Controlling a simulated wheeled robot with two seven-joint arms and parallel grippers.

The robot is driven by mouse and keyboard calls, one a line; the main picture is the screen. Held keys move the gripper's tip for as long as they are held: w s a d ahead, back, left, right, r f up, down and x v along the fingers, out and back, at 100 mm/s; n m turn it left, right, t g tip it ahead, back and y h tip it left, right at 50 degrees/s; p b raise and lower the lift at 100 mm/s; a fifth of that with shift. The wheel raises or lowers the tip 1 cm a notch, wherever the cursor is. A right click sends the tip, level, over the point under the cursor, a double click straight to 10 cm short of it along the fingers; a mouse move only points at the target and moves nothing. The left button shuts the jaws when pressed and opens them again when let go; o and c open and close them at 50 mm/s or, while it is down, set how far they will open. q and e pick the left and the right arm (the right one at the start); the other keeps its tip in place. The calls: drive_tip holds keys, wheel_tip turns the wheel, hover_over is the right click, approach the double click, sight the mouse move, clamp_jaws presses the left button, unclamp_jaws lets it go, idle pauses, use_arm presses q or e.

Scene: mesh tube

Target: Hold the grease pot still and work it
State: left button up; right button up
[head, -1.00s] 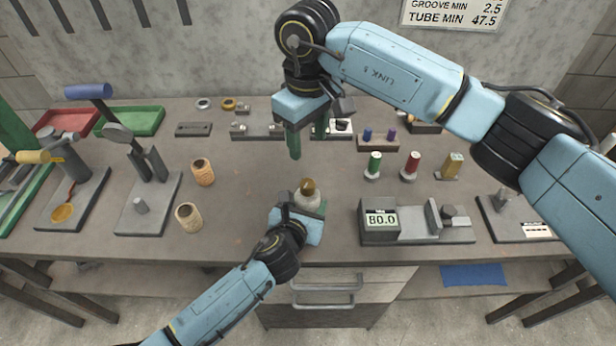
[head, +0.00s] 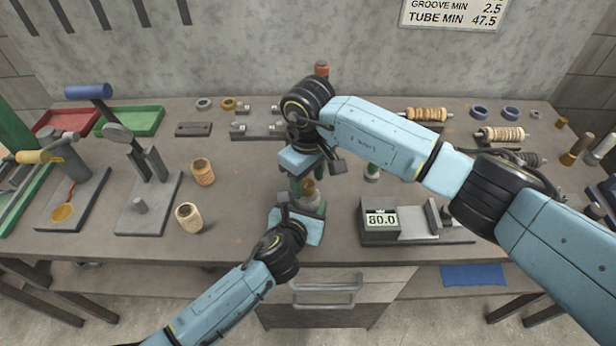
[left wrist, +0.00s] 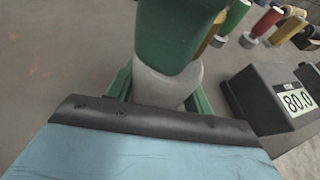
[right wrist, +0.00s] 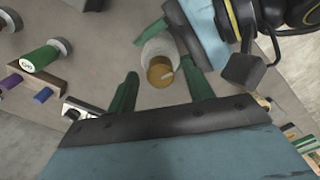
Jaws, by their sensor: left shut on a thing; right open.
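The grease pot has a pale grey-white body (head: 311,200) and a brass cap (head: 308,187), standing upright near the table's front edge. My left gripper (head: 304,208) is shut on its body, with a green finger on either side in the left wrist view (left wrist: 164,92). My right gripper (head: 304,184) is open and points down just above the pot. In the right wrist view its green fingers (right wrist: 160,75) stand apart, either side of the brass cap (right wrist: 160,72); I cannot tell any contact. A right-gripper finger hides the pot's top in the left wrist view.
Two tan wooden cups (head: 188,217) and a grey lever stand (head: 148,205) are to the left. Wound spools (head: 425,114) lie at the back right.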

drive_tip(key=c, duration=1)
drive_tip(key=shift+m, duration=0.3)
